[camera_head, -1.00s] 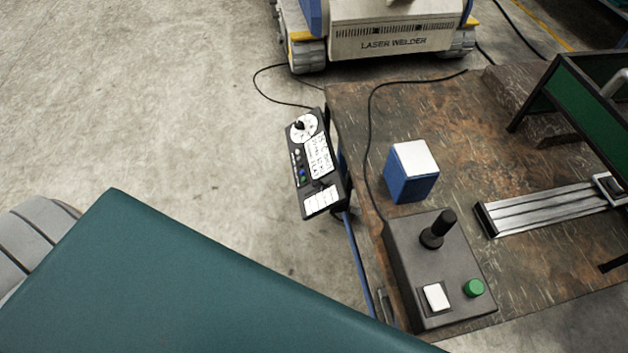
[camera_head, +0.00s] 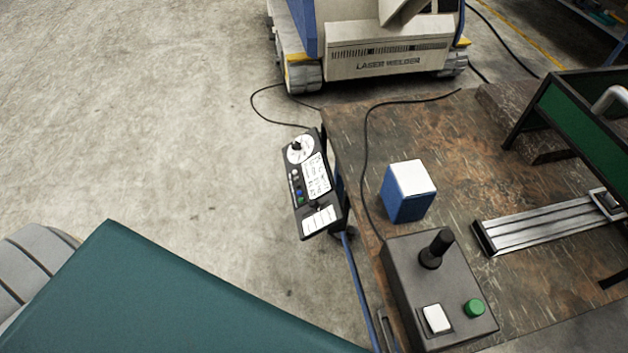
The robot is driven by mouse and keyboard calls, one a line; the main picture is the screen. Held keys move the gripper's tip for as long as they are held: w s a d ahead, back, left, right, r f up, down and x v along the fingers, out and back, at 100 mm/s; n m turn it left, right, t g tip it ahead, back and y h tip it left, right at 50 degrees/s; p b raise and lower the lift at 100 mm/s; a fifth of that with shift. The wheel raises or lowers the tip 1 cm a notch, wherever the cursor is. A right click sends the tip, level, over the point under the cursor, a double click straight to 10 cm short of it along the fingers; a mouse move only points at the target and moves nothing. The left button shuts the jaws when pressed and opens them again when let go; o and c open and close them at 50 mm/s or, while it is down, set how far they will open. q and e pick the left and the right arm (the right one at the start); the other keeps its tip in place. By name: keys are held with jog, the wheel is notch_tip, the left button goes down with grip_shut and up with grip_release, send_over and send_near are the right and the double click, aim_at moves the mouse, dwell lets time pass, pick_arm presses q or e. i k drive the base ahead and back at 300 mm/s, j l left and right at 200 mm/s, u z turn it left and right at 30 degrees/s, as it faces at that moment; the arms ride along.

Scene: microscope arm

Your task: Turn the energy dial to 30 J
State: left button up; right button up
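A slim black control panel (camera_head: 308,196) hangs off the left edge of the workbench on a blue post. Near its top is a white round dial face with a black knob (camera_head: 296,146), which looks like the energy dial; its markings are too small to read. Below the dial are a white label with writing (camera_head: 316,176), several small coloured buttons and a white pad (camera_head: 320,220). Nothing touches the panel. Neither of my grippers shows in the head view.
The workbench (camera_head: 450,140) holds a blue-and-white box (camera_head: 408,190), a grey joystick box (camera_head: 430,285), a metal rail (camera_head: 545,222) and a green-panelled frame (camera_head: 585,115). A laser welder (camera_head: 390,60) stands behind. A teal surface (camera_head: 140,290) fills the lower left. Floor left of the panel is clear.

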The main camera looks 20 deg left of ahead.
aim_at(296, 145)
jog(key=i+j+z, duration=0.15)
jog(key=j, duration=0.2)
jog(key=i+j+z, duration=0.15)
jog(key=j, duration=0.2)
jog(key=i+j+u, duration=0.4)
jog(key=i+j, duration=0.05)
jog(key=j, duration=0.05)
